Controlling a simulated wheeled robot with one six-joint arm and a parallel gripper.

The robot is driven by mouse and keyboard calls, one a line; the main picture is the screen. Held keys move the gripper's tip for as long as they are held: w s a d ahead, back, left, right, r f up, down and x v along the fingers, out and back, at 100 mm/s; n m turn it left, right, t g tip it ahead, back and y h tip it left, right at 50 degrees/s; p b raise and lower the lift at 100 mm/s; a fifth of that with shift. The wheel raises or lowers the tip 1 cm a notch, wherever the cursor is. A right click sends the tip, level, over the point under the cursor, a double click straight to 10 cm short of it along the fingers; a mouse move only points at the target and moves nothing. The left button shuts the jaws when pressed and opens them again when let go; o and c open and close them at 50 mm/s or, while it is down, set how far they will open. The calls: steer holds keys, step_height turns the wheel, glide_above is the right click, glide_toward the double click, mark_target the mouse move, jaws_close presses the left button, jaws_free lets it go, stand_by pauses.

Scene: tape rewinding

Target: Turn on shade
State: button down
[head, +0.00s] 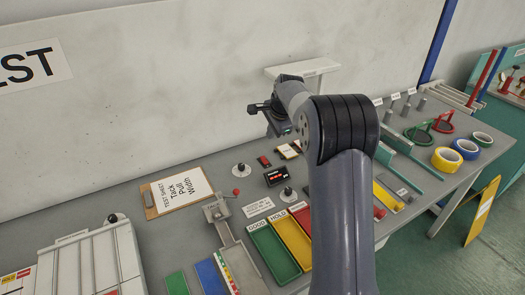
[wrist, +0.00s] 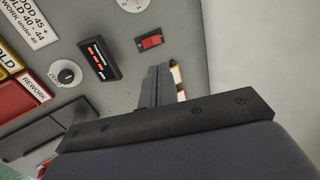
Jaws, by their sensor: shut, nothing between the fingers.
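A white, flat, shade-like fixture (head: 302,67) juts from the wall behind my arm; I cannot tell whether it is lit. A small red rocker switch (head: 264,160) in a dark frame lies on the grey bench below my gripper. In the wrist view the red switch (wrist: 151,42) is beyond and just left of the fingertips. My gripper (head: 262,113) is raised above the back of the bench, apart from the switch. In the wrist view its fingers (wrist: 158,80) are together and empty. I cannot tell which way the switch is set.
A display box with red digits (head: 277,176), a black knob (head: 287,194) and a white-based knob (head: 242,169) surround the switch. A clipboard (head: 177,192) lies left. Coloured trays (head: 273,252) stand in front. Tape rolls (head: 446,159) lie right. The wall (head: 150,90) rises behind.

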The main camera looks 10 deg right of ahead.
mark_target(262, 159)
steer(key=p+x, duration=0.3)
steer(key=x, duration=1)
steer(key=shift+w+a+f, duration=0.1)
steer(key=shift+a+f, duration=0.05)
steer(key=shift+f, duration=0.3)
steer(key=shift+f, duration=0.1)
steer(key=shift+w+f+b, duration=0.25)
steer(key=shift+f+b, duration=0.05)
steer(key=shift+b, duration=0.3)
steer(key=shift+a+r, duration=0.1)
